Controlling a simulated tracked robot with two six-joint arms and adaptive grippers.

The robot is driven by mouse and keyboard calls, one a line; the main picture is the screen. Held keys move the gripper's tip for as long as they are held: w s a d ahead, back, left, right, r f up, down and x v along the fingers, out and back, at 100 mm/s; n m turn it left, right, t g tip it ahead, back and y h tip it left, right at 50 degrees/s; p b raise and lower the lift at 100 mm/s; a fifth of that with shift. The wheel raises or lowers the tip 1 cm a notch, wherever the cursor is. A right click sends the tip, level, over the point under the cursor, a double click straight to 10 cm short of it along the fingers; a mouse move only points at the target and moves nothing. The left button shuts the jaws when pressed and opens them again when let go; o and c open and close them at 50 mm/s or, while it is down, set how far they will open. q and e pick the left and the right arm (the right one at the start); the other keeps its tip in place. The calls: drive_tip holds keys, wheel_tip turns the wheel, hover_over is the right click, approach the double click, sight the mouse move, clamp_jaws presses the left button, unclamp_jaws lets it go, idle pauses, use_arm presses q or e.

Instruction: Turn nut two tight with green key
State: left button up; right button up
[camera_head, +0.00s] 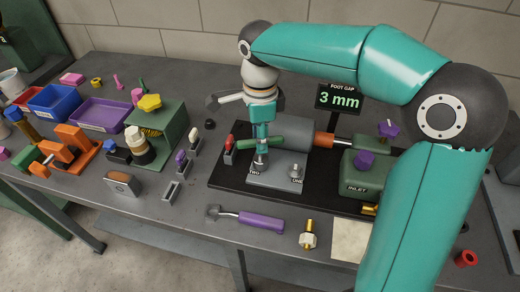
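My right gripper (262,133) points straight down over the small grey plate (275,182). It appears shut on the green key (274,143), whose green bar lies crosswise at the fingers. A grey metal end stands below the bar at the spot marked TWO, so nut two is hidden or merges with it; I cannot tell how far the key sits on it. Another nut (295,172) stands on the plate's right. My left gripper is not in view.
A sign (339,99) reads foot gap 3 mm. A grey cylinder (285,132) and a green inlet block (366,177) stand on the black base. A purple-handled wrench (260,221) and a brass fitting (308,236) lie in front. Bins and tools crowd the left.

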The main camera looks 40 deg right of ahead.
wheel_tip(320, 180, up, 6)
drive_tip(key=p, duration=0.5)
wheel_tip(320, 180, up, 12)
idle(0.7)
